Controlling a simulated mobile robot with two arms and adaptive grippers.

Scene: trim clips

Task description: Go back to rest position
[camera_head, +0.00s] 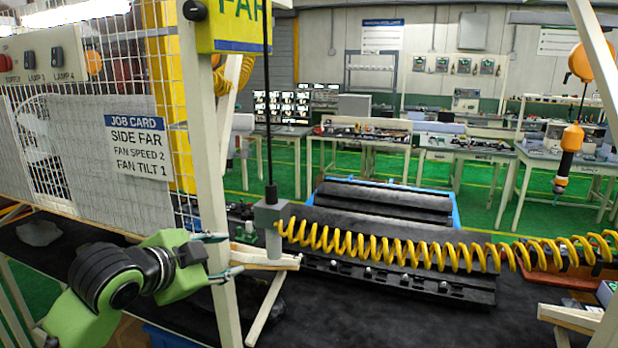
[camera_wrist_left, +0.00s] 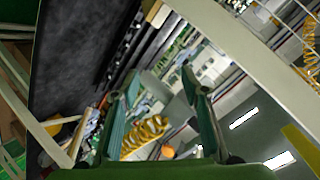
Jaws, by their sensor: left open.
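My left arm (camera_head: 120,275), green and black, comes in from the lower left of the head view. Behind the gap, part of the yellow coiled hose shows. My right gripper is not in view.
A cream post (camera_head: 215,170) and wire mesh panel with a job card (camera_head: 138,145) stand close to my left arm. A yellow coiled hose (camera_head: 390,245) crosses above black trim (camera_head: 400,284) on the dark table (camera_head: 370,325). A tool (camera_head: 568,150) hangs at right.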

